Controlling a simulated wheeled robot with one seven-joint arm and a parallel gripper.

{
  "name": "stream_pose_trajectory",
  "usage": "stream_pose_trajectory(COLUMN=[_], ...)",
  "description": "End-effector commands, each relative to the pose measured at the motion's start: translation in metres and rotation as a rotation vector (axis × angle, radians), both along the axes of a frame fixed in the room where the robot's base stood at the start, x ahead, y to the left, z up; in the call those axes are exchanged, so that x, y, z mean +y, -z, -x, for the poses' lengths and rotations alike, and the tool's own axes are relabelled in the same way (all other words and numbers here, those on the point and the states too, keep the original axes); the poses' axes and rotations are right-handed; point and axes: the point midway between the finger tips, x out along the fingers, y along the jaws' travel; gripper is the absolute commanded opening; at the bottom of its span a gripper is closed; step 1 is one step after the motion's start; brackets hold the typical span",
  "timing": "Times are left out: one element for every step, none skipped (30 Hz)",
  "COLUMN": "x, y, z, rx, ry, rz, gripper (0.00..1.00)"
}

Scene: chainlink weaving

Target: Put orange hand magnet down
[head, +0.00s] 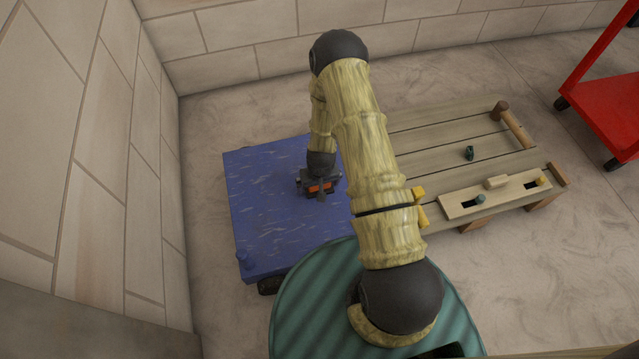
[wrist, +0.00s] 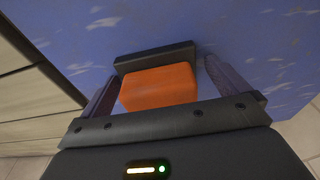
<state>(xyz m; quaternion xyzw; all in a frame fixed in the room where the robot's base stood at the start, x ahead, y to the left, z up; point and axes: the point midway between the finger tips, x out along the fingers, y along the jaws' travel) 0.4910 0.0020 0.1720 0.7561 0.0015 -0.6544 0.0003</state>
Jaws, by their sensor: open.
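The orange hand magnet (wrist: 158,86) is an orange block against a dark bar, on or just above the blue surface. My gripper (wrist: 158,80) is open, with one finger on each side of the magnet. A gap shows on the right side; the left finger is very close to the magnet. In the head view the magnet (head: 319,188) shows as a small orange patch beneath my gripper (head: 320,190), over the blue platform (head: 265,215). Whether the magnet rests fully on the platform is hard to tell.
A slatted wooden table (head: 425,145) stands right of the platform, with a small dark object (head: 469,153) on it. A light wooden board (head: 460,206) with slots and knobs lies at its front edge. A red cart (head: 610,110) stands far right. Brick walls close the left and back.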

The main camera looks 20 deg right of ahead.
Motion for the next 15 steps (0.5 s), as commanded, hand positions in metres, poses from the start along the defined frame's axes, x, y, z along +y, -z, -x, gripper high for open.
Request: stream_pose_trajectory(x=[0.000,0.000,0.000,-0.001,-0.001,-0.001,-0.001,-0.001,-0.001,-0.001,-0.001,-0.001,-0.001,-0.001,-0.001], y=[-0.007,-0.011,-0.016,-0.021,-0.026,-0.033,-0.039,-0.045,-0.053,-0.058,-0.064,-0.072,-0.078,-0.083,-0.091], z=[0.000,0.001,0.001,0.002,0.003,0.003,0.004,0.004,0.006,0.007,0.007,0.008,0.009,0.010,0.011], rx=[-0.001,-0.001,-0.001,-0.001,-0.001,-0.002,-0.003,-0.003,-0.002,-0.002,-0.003,-0.003,-0.003,-0.002,-0.003], ry=[-0.001,0.000,0.001,0.001,0.001,0.001,0.001,0.001,0.000,0.000,0.001,0.001,0.002,0.002,0.001], rz=[0.000,0.000,0.001,0.001,0.001,0.002,0.002,0.002,0.002,0.002,0.002,0.002,0.002,0.003,0.003], gripper=[1.00,1.00,1.00,1.00,1.00,1.00,1.00,1.00,1.00,1.00,1.00,1.00,1.00,1.00,1.00])
